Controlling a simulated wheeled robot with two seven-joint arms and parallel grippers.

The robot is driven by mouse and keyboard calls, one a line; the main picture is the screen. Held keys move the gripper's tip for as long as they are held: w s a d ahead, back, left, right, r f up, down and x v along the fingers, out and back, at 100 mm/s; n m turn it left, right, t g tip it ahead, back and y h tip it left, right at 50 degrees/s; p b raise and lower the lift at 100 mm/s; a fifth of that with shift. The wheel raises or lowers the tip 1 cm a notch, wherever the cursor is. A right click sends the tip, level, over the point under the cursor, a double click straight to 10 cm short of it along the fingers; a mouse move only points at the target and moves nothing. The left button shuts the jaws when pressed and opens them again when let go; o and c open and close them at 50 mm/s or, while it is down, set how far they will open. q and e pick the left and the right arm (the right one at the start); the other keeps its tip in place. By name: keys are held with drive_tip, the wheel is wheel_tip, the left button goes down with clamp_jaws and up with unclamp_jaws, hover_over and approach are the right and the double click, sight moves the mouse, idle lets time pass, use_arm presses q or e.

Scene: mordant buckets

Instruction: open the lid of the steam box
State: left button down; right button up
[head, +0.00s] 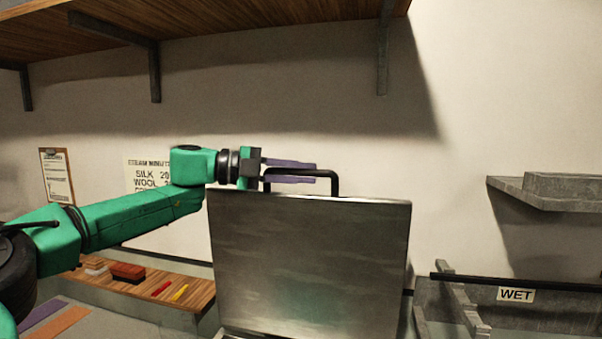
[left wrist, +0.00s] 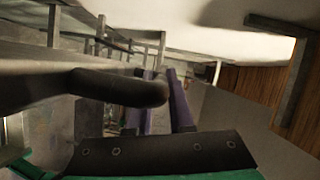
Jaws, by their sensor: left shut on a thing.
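The steam box lid (head: 310,262) is a broad grey metal panel, standing close to upright in the middle of the head view. Its black bar handle (head: 333,182) is at the top edge. My left gripper (head: 313,173) reaches in from the left, its purple fingers shut on the handle. In the left wrist view the dark handle (left wrist: 120,87) crosses close to the camera, beside the purple fingers (left wrist: 172,105). The box below the lid is almost wholly out of the picture. My right gripper is not in view.
A wooden shelf (head: 215,30) on metal brackets hangs above. A wooden ledge (head: 188,288) with coloured sticks and a brown block is at left. At right are a grey wall shelf (head: 545,200) and a rack with a "WET" sign (head: 516,294).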

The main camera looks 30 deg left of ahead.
use_arm(q)
drive_tip(key=c, duration=0.8)
unclamp_jaws()
drive_tip(key=shift+a, duration=0.1)
drive_tip(key=shift+s+a, duration=0.1)
drive_tip(key=shift+a, duration=0.05)
drive_tip(key=b+v, duration=0.3)
drive_tip(key=v, duration=1.1)
drive_tip(key=shift+b, duration=0.3)
drive_tip(key=shift+s, duration=0.1)
